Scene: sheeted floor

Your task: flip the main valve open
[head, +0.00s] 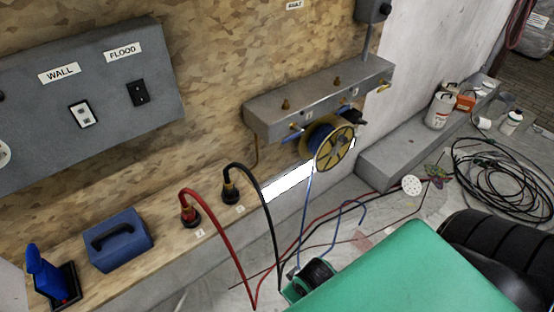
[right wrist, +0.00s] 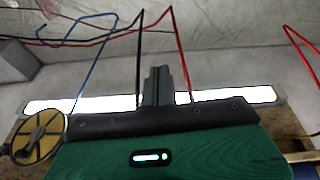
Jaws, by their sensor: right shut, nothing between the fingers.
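No valve in view carries a readable "main" label. A separate blue upright lever (head: 43,272) stands on a black base at lower left. My right gripper (right wrist: 158,72) is shut and empty, apart from the reel. My left gripper is out of view.
A grey panel (head: 175,85) marked WALL and FLOOD is at left. A blue case (head: 117,240) and red (head: 235,260) and black cables (head: 268,205) stand along the ledge. A coiled hose (head: 500,180) and cans (head: 440,110) lie right. My green arm cover blocks the lower right.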

